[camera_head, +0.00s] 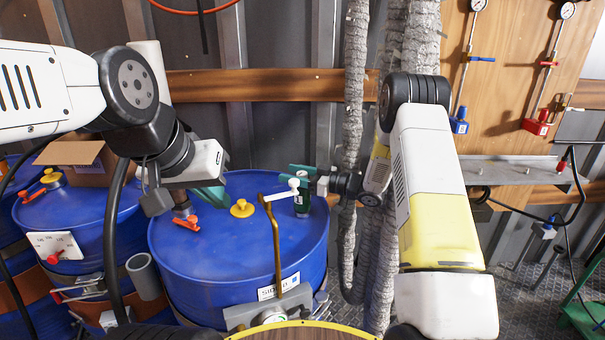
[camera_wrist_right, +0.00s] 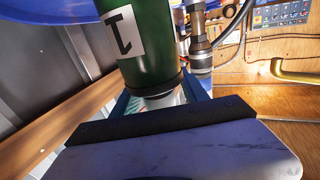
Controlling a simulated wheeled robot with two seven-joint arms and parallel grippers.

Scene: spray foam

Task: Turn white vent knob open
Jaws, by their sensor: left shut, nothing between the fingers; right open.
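The white vent knob (camera_head: 281,197), with a lever-like arm, sits at a dark green cylinder (camera_head: 302,206) on top of the blue drum (camera_head: 190,262). My right gripper (camera_head: 301,172) is open at the knob, coming in from the right. In the right wrist view, the green cylinder (camera_wrist_right: 152,45) with a white label stands between its spread blue fingers (camera_wrist_right: 160,100); a pale part at the cylinder's end lies near them. Contact cannot be told. My left gripper (camera_head: 212,196) is shut and empty over the drum's left side, close to an orange-handled valve (camera_head: 186,222).
A yellow cap (camera_head: 242,208) and a brass pipe (camera_head: 275,245) are on the drum between my grippers. A second blue drum (camera_head: 80,220) with a cardboard box (camera_head: 80,160) stands left. Grey wrapped hoses (camera_head: 355,130) hang behind my right wrist.

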